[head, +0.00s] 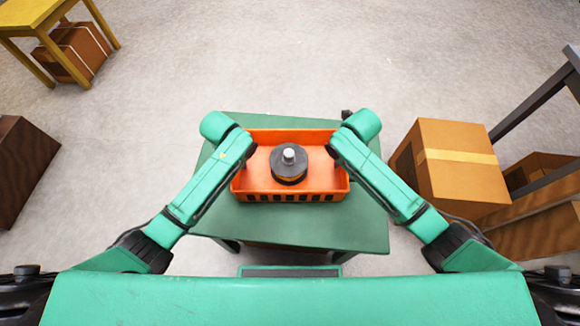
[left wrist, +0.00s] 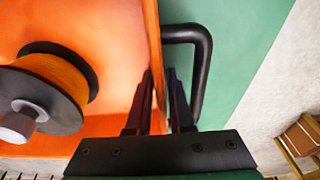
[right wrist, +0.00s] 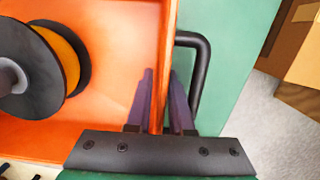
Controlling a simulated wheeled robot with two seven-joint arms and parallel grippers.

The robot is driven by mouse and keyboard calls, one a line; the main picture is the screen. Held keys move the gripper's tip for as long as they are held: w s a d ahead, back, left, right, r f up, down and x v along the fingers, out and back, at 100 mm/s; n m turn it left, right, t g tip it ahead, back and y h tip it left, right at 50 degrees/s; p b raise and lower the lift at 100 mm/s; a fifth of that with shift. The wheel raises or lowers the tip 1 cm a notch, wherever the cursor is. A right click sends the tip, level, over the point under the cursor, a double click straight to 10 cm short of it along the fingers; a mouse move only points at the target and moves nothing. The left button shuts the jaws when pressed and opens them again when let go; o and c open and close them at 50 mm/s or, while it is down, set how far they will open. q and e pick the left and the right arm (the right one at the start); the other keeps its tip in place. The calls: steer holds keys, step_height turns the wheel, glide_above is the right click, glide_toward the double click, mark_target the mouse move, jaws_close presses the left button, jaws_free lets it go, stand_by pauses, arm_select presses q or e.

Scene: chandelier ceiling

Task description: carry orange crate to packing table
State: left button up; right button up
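The orange crate (head: 292,135) sits on a green table (head: 330,231), with a black and orange spool (head: 289,163) inside it. My left gripper (head: 247,150) is at the crate's left end and my right gripper (head: 333,150) at its right end. In the left wrist view the fingers (left wrist: 160,95) are close together on both sides of the crate's wall (left wrist: 152,35), beside a black handle (left wrist: 203,65). In the right wrist view the fingers (right wrist: 162,95) pinch the opposite wall (right wrist: 168,40) the same way, beside another black handle (right wrist: 203,75). Which table is the packing table cannot be told.
Cardboard boxes (head: 455,172) stand on the right, near a dark frame (head: 530,105). A yellow table (head: 45,17) with a brown box (head: 75,52) under it is at the far left. A brown box (head: 22,165) stands at the left edge. Grey floor beyond the green table is clear.

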steer(key=shift+f, duration=0.1)
arm_select(q)
jaws_close()
arm_select(e)
jaws_close()
steer(key=shift+w, duration=0.1)
stand_by(1.1)
